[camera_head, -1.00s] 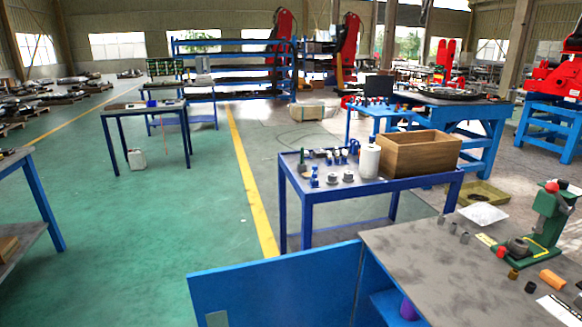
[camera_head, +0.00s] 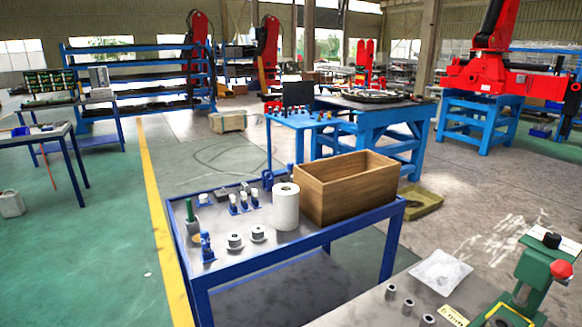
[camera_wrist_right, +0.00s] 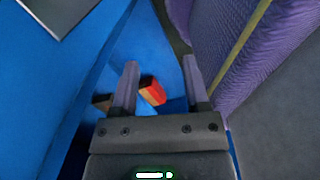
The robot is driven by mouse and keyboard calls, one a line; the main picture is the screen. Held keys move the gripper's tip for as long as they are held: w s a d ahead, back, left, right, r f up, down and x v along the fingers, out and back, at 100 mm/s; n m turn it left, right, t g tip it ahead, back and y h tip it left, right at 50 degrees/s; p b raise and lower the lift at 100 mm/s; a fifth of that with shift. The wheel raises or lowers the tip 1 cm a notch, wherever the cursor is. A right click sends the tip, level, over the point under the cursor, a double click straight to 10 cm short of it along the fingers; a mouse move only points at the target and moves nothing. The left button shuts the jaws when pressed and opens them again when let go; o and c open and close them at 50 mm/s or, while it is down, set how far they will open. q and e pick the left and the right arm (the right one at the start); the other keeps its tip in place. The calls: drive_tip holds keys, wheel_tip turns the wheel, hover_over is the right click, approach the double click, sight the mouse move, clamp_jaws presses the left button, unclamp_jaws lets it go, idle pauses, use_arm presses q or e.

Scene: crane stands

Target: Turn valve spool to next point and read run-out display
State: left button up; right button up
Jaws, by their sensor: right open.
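I cannot make out a valve spool or a run-out display for certain in either view. In the head view a green bench stand (camera_head: 535,277) with a red knob (camera_head: 561,270) stands at the lower right, cut by the frame edge. Small grey metal cylinders (camera_head: 408,308) stand on the grey bench top left of it. My right gripper (camera_wrist_right: 160,62) shows in the wrist view with its two fingers apart and nothing held. A small red and orange block (camera_wrist_right: 151,91) shows beyond and between the fingers, against blue surfaces. My left gripper is in neither view.
A blue table (camera_head: 290,253) holds a wooden box (camera_head: 345,192), a white roll (camera_head: 286,208) and small fittings. A clear plastic bag (camera_head: 440,271) lies on the front bench. In the wrist view blue panels and a purple ribbed surface (camera_wrist_right: 225,50) flank the gripper closely.

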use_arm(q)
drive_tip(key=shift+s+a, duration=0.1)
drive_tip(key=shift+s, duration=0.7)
use_arm(e)
drive_tip(key=shift+s+a+r, duration=0.1)
drive_tip(key=shift+s, duration=0.8)
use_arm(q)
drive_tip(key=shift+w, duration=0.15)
use_arm(e)
drive_tip(key=shift+w, duration=0.1)
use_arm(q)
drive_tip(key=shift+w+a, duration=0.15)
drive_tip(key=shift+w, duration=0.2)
use_arm(e)
drive_tip(key=shift+w+a, duration=0.15)
drive_tip(key=shift+w, duration=0.45)
